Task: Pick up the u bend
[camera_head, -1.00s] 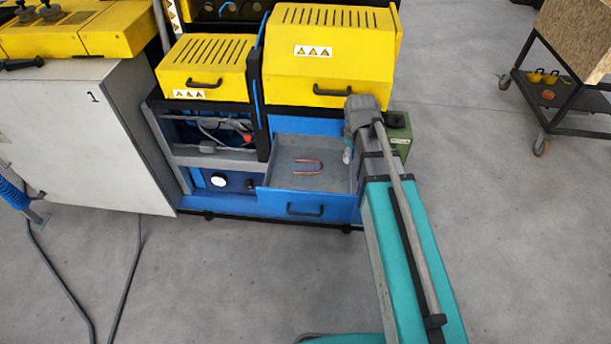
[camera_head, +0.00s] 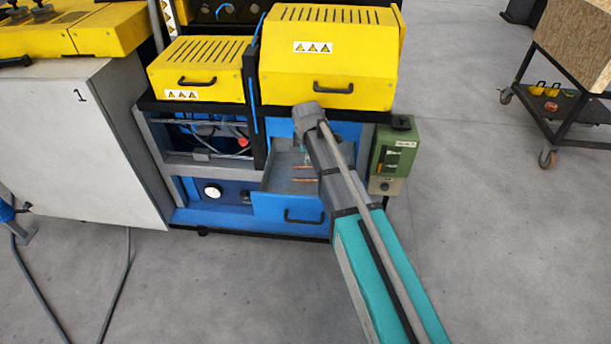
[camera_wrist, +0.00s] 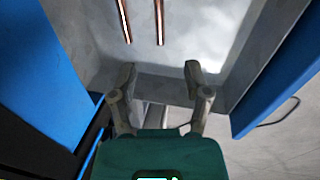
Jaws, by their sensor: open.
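The copper u bend (camera_head: 303,180) lies in the open grey-floored drawer (camera_head: 280,184) of the blue machine, partly hidden behind my arm in the head view. In the wrist view two straight legs of the u bend (camera_wrist: 160,22) run up out of the top edge, so its curved end is out of view there. My gripper (camera_wrist: 160,68) is open and empty, its fingertips apart and short of the ends of the legs. In the head view the gripper is mostly hidden by my arm over the drawer.
Blue drawer walls (camera_wrist: 285,75) stand at both sides in the wrist view. Yellow covers (camera_head: 320,60) overhang behind the drawer. A green control box (camera_head: 392,155) stands right of it, close to my arm. Floor in front is clear.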

